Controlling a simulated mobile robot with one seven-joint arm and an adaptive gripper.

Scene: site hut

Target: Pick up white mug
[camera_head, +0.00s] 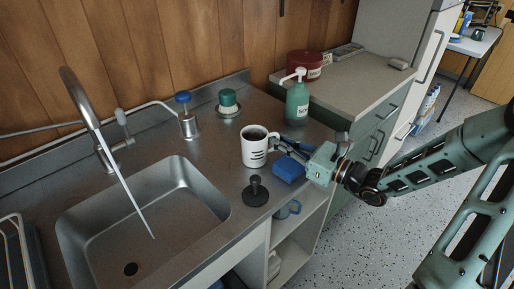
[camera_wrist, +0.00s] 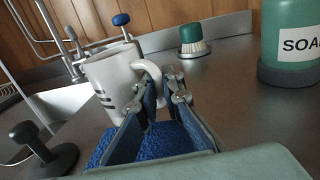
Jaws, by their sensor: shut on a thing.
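The white mug (camera_head: 255,147) stands upright on the metal counter, to the right of the sink, with dark stripes on its side and something dark inside. It also shows in the wrist view (camera_wrist: 112,82), with its handle toward me. My gripper (camera_wrist: 162,92) is at the mug's handle, with its fingertips closed on it. In the head view my gripper (camera_head: 289,148) reaches in from the right and its fingertips are small. I cannot tell whether the mug's base is clear of the counter.
A blue sponge (camera_head: 289,168) lies just under my gripper. A black-handled stopper (camera_head: 255,191) stands in front of the mug. A green soap bottle (camera_head: 297,102) and a green-topped brush (camera_head: 228,101) stand behind. The sink (camera_head: 150,215) is at left.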

